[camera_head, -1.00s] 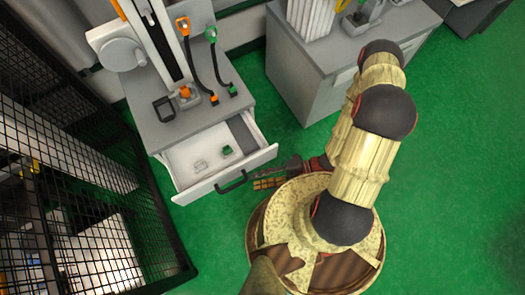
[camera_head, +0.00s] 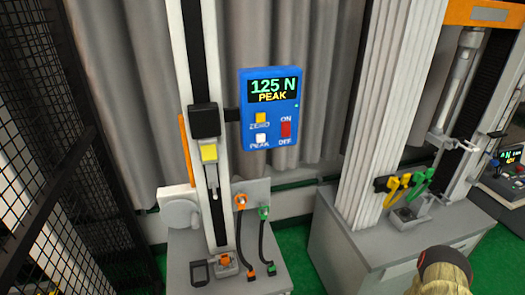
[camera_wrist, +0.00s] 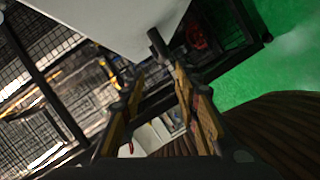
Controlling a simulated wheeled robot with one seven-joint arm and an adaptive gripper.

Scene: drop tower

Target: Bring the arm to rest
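In the wrist view, my gripper (camera_wrist: 155,85) has its two fingers spread apart, and I see nothing held between them. A pale flat surface, perhaps a drawer front (camera_wrist: 125,22), lies just beyond the fingertips. A dark bar, perhaps its handle (camera_wrist: 158,42), shows near them; I cannot tell whether they touch. In the head view, only a rounded part of my arm (camera_head: 443,272) shows at the lower right edge. My gripper is out of that view.
The drop tower (camera_head: 205,165) stands on a grey bench (camera_head: 185,250). Its blue display box (camera_head: 268,108) reads 125 N PEAK. A black mesh cage (camera_head: 95,150) is on the left, a second grey cabinet (camera_head: 340,235) on the right.

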